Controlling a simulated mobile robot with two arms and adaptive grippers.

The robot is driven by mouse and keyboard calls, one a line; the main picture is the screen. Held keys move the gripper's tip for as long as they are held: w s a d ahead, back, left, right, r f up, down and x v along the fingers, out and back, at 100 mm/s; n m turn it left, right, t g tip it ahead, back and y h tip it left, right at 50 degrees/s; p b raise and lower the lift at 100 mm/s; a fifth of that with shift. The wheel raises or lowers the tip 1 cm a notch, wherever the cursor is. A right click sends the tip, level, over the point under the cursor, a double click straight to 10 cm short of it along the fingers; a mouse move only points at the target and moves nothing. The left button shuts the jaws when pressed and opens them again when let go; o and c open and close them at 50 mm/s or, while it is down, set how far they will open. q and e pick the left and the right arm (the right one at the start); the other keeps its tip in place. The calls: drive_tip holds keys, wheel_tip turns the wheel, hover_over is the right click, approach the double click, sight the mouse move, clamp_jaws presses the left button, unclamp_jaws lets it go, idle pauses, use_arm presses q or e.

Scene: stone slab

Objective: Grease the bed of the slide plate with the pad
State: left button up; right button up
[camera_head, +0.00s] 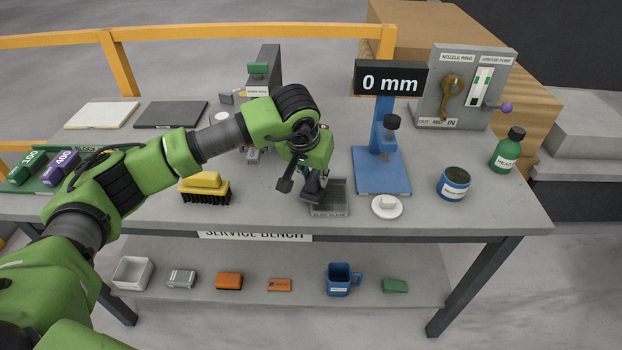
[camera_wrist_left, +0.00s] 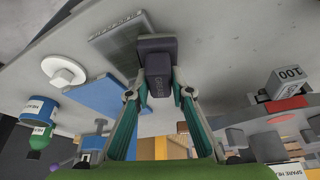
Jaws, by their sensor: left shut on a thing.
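The slide plate (camera_head: 334,199) is a dark grey plate near the bench's front edge, left of the blue gauge stand. It also shows at the top of the left wrist view (camera_wrist_left: 110,38). My left gripper (camera_head: 312,184) points down over the plate's left part. It is shut on a dark grey block, the pad (camera_wrist_left: 157,46), with lettering on its side. The pad's far end overlaps the plate in the wrist view; whether it touches the bed I cannot tell. In the head view the gripper hides part of the plate and most of the pad. My right gripper is out of view.
A blue gauge stand (camera_head: 382,172) with a "0 mm" display stands right of the plate. A white dish (camera_head: 387,207), a blue-labelled tin (camera_head: 454,184) and a green bottle (camera_head: 507,151) are further right. A yellow brush (camera_head: 205,187) lies left. Bench between brush and plate is clear.

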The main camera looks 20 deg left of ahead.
use_arm(q)
drive_tip(key=d, duration=0.2)
drive_tip(key=w+d, duration=0.1)
drive_tip(key=shift+w+r, duration=0.1)
drive_tip(key=shift+r, duration=0.2)
drive_tip(key=shift+w+d+r+b, duration=0.1)
drive_tip(key=shift+w+d+b, duration=0.1)
drive_tip(key=shift+d+b, duration=0.25)
clamp_jaws()
drive_tip(key=shift+w+d+b, duration=0.25)
drive_tip(key=shift+d, duration=0.65)
drive_tip(key=shift+w+d+b, duration=0.25)
drive_tip(key=shift+d, duration=0.6)
drive_tip(key=shift+r, duration=0.1)
drive_tip(key=shift+w+r+p, duration=0.2)
drive_tip(key=shift+r+p, duration=0.6)
drive_tip(key=shift+r, duration=0.55)
drive_tip(key=v, duration=0.1)
drive_tip(key=p+v, duration=0.1)
drive_tip(key=shift+w+r, duration=0.1)
drive_tip(key=shift+r, duration=0.25)
